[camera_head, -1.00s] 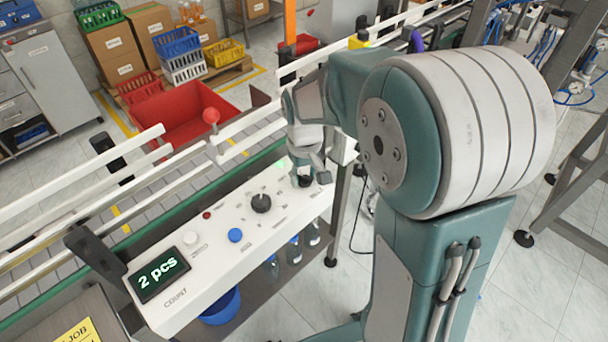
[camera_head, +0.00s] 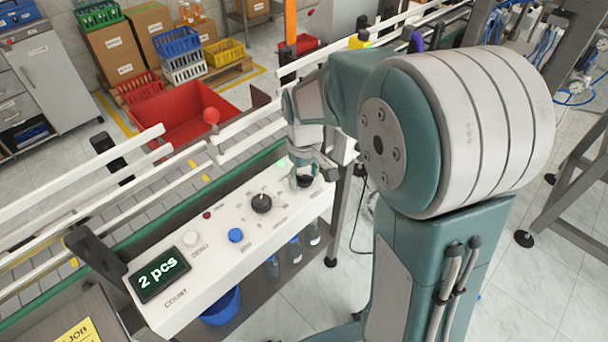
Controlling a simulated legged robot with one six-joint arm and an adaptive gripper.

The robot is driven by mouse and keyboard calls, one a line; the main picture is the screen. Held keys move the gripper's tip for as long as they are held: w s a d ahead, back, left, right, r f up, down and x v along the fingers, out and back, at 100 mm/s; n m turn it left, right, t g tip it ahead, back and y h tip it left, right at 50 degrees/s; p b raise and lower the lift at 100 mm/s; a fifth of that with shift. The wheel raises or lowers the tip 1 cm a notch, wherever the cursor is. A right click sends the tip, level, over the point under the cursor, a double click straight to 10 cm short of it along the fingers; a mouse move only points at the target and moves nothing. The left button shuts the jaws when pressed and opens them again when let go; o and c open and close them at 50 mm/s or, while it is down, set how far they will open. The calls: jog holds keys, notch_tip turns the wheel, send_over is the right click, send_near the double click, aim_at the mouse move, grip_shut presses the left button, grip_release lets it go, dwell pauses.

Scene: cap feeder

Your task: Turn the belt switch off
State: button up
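The white control panel (camera_head: 215,262) runs along the near side of the conveyor. A dark round knob (camera_head: 305,182) sits at its right end, partly covered by my gripper; its label and pointer cannot be read. A green light (camera_head: 282,163) glows just behind it. My gripper (camera_head: 303,175) points down at this end of the panel, its fingers close to the dark knob. I cannot tell whether they touch it or how far apart they are. The conveyor belt (camera_head: 130,207) lies behind the panel and has yellow marks on it.
Bottles (camera_head: 293,250) sit under the panel.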

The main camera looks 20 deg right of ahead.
aim_at(303, 176)
dwell(0.3)
notch_tip(303, 176, up, 12)
dwell(0.5)
dwell(0.3)
jog(key=s+r+m+t, duration=0.1)
jog(key=s+m+t, duration=0.2)
jog(key=s, duration=1.5)
jog(key=shift+s+m+t, duration=0.15)
jog(key=shift+m+t, duration=0.25)
jog(key=shift+t, duration=0.9)
